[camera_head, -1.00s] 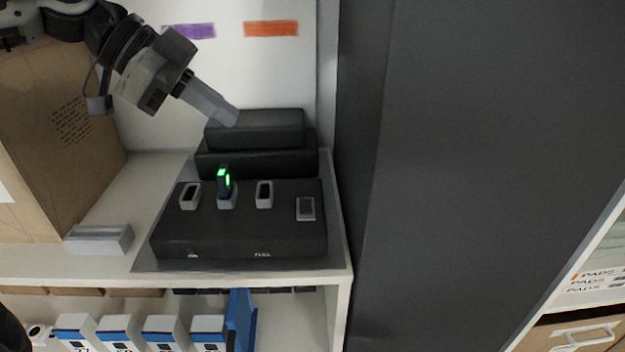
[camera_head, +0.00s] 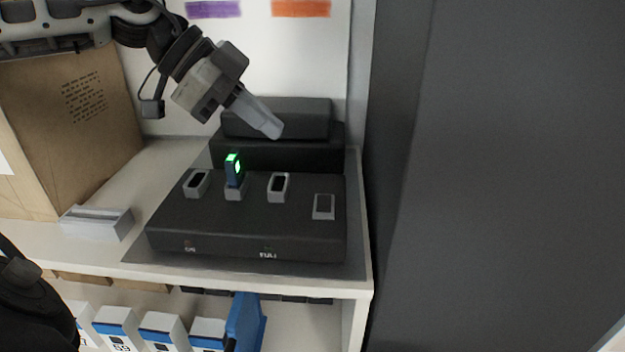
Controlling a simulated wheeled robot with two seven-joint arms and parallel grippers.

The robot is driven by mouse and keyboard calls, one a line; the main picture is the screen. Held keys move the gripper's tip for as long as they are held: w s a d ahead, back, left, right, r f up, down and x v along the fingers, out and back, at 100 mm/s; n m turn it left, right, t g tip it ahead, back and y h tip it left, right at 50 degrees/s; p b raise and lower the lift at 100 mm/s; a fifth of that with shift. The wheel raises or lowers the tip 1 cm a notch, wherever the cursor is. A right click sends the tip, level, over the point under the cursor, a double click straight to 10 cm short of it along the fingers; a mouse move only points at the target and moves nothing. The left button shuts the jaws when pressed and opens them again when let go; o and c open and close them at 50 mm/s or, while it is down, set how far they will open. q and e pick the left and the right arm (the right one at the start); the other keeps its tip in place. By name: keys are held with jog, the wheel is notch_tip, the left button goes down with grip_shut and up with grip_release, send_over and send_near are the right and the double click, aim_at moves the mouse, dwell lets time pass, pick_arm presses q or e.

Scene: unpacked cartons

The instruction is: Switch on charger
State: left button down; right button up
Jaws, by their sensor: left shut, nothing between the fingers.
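The charger (camera_head: 215,228) is a flat black box on the white shelf, with several grey-rimmed sockets on top. A dark blue device (camera_head: 234,172) with a lit green top stands upright in one socket. A grey rectangular switch-like piece (camera_head: 324,206) sits at the charger's right side. Small labels show on its front face, one reading like "FULL". My left gripper (camera_head: 270,128) is shut and empty, pointing down and right above the charger's back part, apart from it. My right gripper is not in view.
A black stepped block (camera_head: 277,155) stands behind the charger. A cardboard box (camera_head: 75,125) and a small grey tray (camera_head: 97,222) are at left. A dark grey panel (camera_head: 500,180) fills the right. White-and-blue boxes (camera_head: 160,330) stand on the lower shelf.

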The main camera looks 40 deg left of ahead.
pick_arm(q)
send_over(331, 196)
jog(key=s+a, duration=0.2)
notch_tip(331, 196, down, 7)
jog(key=shift+s+d+r, duration=0.1)
jog(key=shift+s, duration=0.05)
notch_tip(331, 196, down, 2)
jog(key=shift+f, duration=0.2)
jog(key=shift+w+a+f, duration=0.2)
jog(key=shift+f, duration=0.3)
